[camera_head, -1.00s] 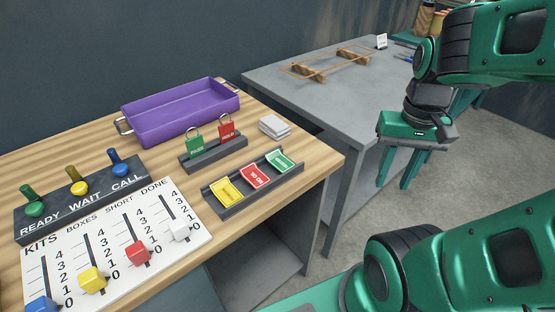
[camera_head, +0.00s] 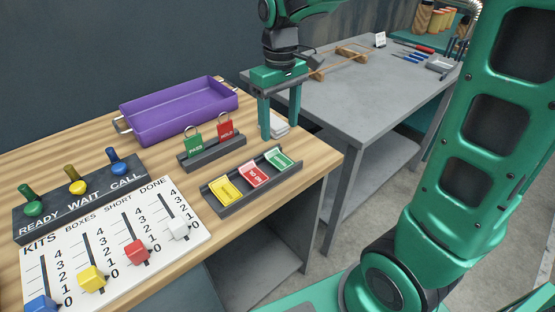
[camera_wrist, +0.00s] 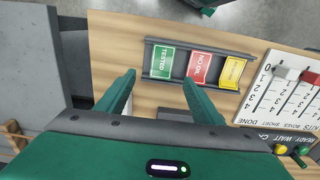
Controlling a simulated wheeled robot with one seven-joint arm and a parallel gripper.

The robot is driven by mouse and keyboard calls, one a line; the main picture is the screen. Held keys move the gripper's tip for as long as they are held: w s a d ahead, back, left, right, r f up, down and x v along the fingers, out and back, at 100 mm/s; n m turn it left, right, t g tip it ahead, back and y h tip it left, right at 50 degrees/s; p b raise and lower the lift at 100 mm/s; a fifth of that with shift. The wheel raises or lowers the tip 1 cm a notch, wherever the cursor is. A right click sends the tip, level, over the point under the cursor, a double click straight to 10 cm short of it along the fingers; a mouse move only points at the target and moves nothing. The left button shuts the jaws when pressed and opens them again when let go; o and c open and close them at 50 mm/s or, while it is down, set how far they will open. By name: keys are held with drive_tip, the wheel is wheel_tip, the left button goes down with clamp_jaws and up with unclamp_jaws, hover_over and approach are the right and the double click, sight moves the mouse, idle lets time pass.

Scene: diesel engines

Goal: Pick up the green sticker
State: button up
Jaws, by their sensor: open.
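The green sticker (camera_head: 279,159) lies in the right end of a dark tray (camera_head: 236,208) on the wooden table, beside a red sticker (camera_head: 254,174) and a yellow one (camera_head: 226,190). In the wrist view the green sticker (camera_wrist: 162,62) reads "TESTED" and lies beyond the fingertips, between their directions. My gripper (camera_head: 280,135) is open and empty, fingers pointing down, above the table behind the tray's right end. In the wrist view its two fingers (camera_wrist: 158,80) stand wide apart, touching no sticker.
Behind the tray stand a rack with green (camera_head: 194,142) and red padlocks (camera_head: 225,126) and a white stack (camera_head: 280,128), partly hidden by my gripper. A purple bin (camera_head: 180,112) is at the back. Left are a lever block (camera_head: 80,196) and slider board (camera_head: 110,245). A grey table (camera_head: 370,105) adjoins right.

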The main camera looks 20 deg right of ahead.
sight(278, 159)
wheel_tip(278, 159, down, 4)
drive_tip(key=shift+r, duration=0.1)
drive_tip(key=shift+s+a+f, duration=0.1)
drive_tip(key=shift+f, duration=1.2)
drive_tip(key=shift+s+a+f, duration=0.1)
drive_tip(key=shift+f, duration=1.2)
drive_tip(key=shift+f, duration=0.25)
drive_tip(key=shift+c, duration=0.6)
drive_tip(key=c, duration=1)
